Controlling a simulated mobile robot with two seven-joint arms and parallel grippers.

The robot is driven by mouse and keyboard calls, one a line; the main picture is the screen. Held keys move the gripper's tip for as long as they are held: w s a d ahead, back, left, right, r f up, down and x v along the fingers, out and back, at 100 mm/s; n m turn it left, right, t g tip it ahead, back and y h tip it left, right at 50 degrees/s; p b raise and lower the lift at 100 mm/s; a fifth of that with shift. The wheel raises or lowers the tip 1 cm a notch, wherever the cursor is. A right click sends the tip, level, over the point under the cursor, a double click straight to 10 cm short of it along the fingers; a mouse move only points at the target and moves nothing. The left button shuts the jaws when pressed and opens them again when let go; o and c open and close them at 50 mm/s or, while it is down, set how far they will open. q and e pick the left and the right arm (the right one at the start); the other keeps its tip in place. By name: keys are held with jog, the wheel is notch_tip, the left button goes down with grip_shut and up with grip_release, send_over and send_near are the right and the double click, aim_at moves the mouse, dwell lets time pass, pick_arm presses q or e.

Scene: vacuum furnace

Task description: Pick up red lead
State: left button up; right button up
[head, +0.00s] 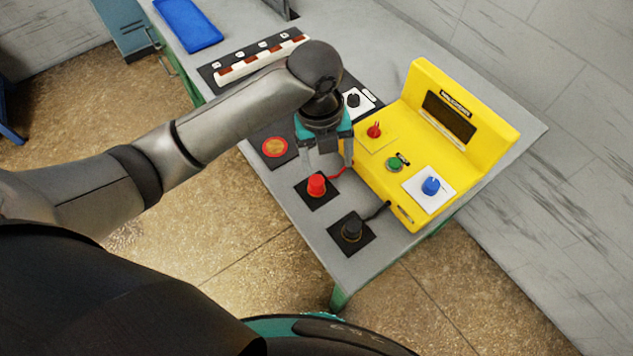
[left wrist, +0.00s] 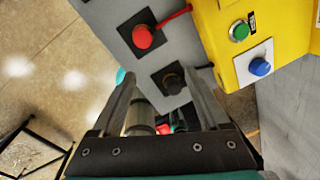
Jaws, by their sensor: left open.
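The red lead (head: 317,186) stands on a black square pad near the table's front edge. A short red cable runs from it to the yellow box (head: 455,120). My left gripper (head: 327,163) is open and empty, with its fingers pointing down just behind and above the red lead in the head view. In the left wrist view the red lead (left wrist: 142,37) lies beyond the fingertips of the gripper (left wrist: 162,78), not between them. I see no contact. My right gripper is not in view.
A black lead (head: 351,231) stands on its own pad closer to the corner, cabled to the yellow box. The box carries a red knob (head: 374,131), a green button (head: 394,163) and a blue knob (head: 430,186).

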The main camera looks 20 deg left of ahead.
aim_at(316, 180)
pick_arm(q)
notch_tip(316, 180, up, 2)
jog(key=w+a+r+m+y, duration=0.1)
jog(key=w+a+m, duration=0.1)
jog(key=a+m, duration=0.15)
jog(key=shift+m, duration=0.25)
jog(key=f, duration=0.5)
jog(key=f+b, duration=0.1)
jog(key=f, duration=0.9)
jog(key=shift+s+d+f, duration=0.1)
jog(key=shift+d+f, duration=0.15)
jog(key=shift+d, duration=0.1)
grip_shut()
